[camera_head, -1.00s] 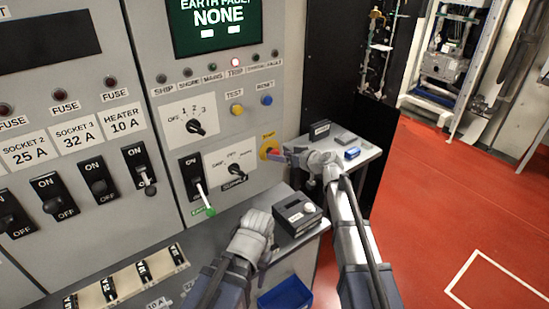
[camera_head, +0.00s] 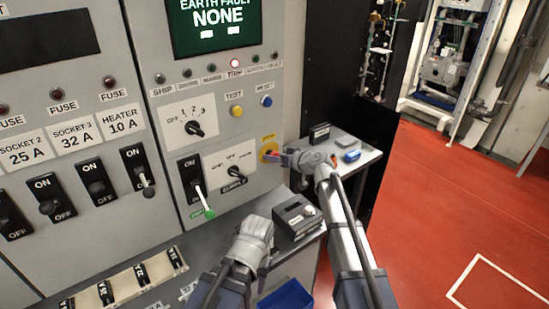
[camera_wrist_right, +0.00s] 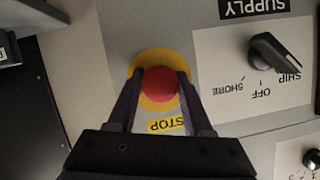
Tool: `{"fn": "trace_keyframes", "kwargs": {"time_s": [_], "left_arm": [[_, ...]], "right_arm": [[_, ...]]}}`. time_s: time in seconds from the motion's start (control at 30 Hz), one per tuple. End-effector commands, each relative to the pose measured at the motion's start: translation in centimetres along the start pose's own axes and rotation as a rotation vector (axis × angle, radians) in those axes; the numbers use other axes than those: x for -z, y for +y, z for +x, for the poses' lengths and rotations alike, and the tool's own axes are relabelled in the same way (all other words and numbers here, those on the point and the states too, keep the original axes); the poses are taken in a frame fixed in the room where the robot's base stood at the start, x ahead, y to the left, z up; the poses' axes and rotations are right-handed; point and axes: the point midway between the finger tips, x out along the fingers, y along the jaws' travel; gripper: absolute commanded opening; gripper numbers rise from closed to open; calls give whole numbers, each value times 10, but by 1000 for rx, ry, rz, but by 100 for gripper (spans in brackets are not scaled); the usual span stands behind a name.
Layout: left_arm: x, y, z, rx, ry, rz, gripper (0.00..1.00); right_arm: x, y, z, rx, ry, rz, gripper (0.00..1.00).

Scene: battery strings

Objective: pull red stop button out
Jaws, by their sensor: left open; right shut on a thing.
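The red stop button (camera_wrist_right: 159,83) sits on a round yellow plate (camera_wrist_right: 149,61) on the grey panel, with a yellow STOP label (camera_wrist_right: 166,125) beside it. In the wrist view, my right gripper (camera_wrist_right: 159,76) has one finger on each side of the button and is shut on it. In the head view, the yellow plate (camera_head: 268,148) shows at the panel's right side, and my right gripper (camera_head: 278,156) reaches it from the right, mostly hiding the button. My left gripper (camera_head: 257,224) is open, lower down, in front of the panel near the desk.
A supply selector knob (camera_wrist_right: 276,51) is beside the button. A dark box (camera_head: 297,215) stands on the desk near my left gripper. A side shelf (camera_head: 355,168) holds small items. The red floor at right is clear.

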Motion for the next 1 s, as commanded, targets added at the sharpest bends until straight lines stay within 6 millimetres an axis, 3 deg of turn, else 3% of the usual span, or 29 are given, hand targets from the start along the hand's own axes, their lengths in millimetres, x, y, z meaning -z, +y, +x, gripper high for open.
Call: {"fn": "trace_keyframes", "kwargs": {"time_s": [0.03,0.23,0.73,1.0], "left_arm": [[0,0,0,0,0,0,50],[0,0,0,0,0,0,50],[0,0,0,0,0,0,50],[0,0,0,0,0,0,50]], "right_arm": [[0,0,0,0,0,0,22],[0,0,0,0,0,0,0],[0,0,-1,0,0,0,0],[-8,0,-18,0,0,1,0]]}}
